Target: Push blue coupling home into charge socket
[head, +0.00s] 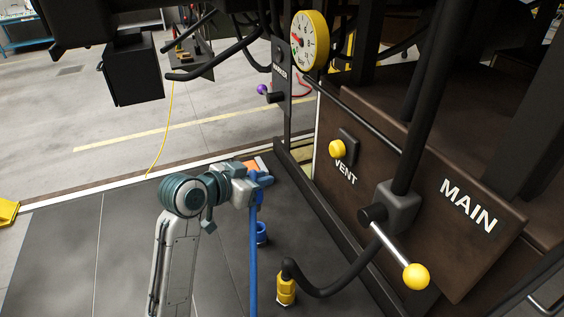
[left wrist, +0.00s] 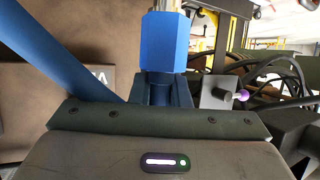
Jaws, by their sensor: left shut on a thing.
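My left gripper (head: 250,188) is shut on the blue coupling (head: 264,179), from which a blue hose (head: 253,245) hangs down. In the left wrist view the coupling's blue faceted body (left wrist: 165,42) sits between the fingers, with a bright metal end at the top edge. The blue hose also shows there (left wrist: 62,60), running diagonally at the left. A blue ring-shaped fitting (head: 262,233) stands on the dark floor plate below the gripper, apart from the held coupling. I cannot identify the charge socket for certain. My right gripper is out of view.
A yellow coupling (head: 286,289) on a black hose stands on the plate. The brown panel (head: 450,235) at the right carries a MAIN lever with a yellow knob (head: 416,276) and a yellow VENT button (head: 337,149). A gauge (head: 309,41) is above. The plate's left side is clear.

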